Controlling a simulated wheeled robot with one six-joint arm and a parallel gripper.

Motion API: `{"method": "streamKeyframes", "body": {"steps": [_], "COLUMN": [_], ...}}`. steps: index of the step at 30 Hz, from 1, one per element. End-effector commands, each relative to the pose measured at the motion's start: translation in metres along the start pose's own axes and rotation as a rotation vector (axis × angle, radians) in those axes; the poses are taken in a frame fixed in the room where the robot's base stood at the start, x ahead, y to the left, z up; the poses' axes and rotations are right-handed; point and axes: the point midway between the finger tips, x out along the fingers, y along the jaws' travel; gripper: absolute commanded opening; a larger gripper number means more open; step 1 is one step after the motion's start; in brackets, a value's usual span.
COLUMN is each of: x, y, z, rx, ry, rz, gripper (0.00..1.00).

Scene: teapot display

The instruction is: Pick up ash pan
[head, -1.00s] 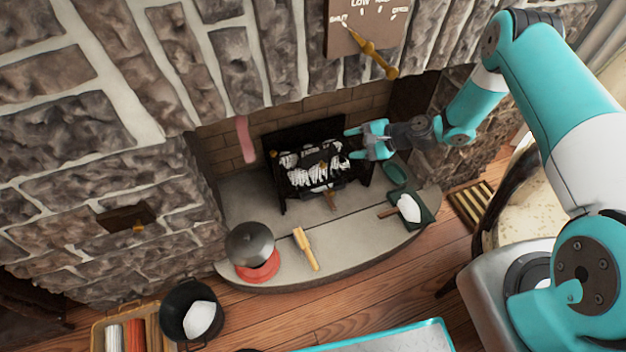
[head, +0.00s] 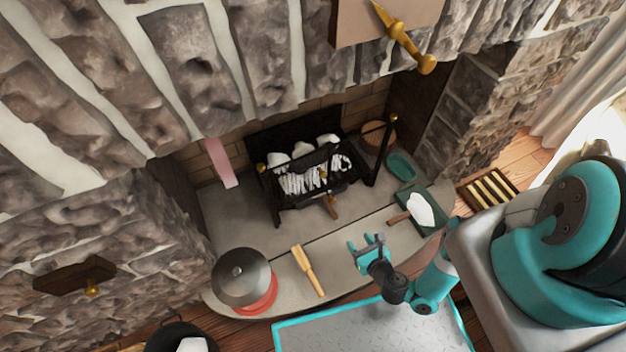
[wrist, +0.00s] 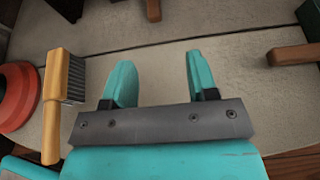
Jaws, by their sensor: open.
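My gripper (head: 366,242) is open and empty over the front of the hearth in the head view. Its two teal fingers show apart in the wrist view (wrist: 159,72), with bare stone between them. A dark green pan (head: 436,222) with a white heap and a wooden handle (head: 400,217) sits on the hearth right of my gripper. That handle also shows at the right of the wrist view (wrist: 292,54). Another wooden handle (head: 332,208) sticks out under the fire grate (head: 312,178); what it joins is hidden. I cannot tell for certain which is the ash pan.
A wooden-handled brush (head: 308,270) lies left of my gripper, near a grey dome on a red base (head: 262,302). A teal dish (head: 401,166) sits behind the green pan. A teal-edged metal surface (head: 370,335) is in front. The middle hearth is clear.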

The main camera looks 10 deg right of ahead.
Motion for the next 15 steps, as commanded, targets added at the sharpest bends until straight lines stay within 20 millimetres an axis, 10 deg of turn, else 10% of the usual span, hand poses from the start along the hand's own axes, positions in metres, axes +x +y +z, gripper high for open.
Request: {"method": "streamKeyframes", "body": {"steps": [15], "x": [0.072], "y": [0.002], "z": [-0.006], "rx": [-0.008], "ry": [-0.005], "rz": [0.007], "gripper": [0.53]}}
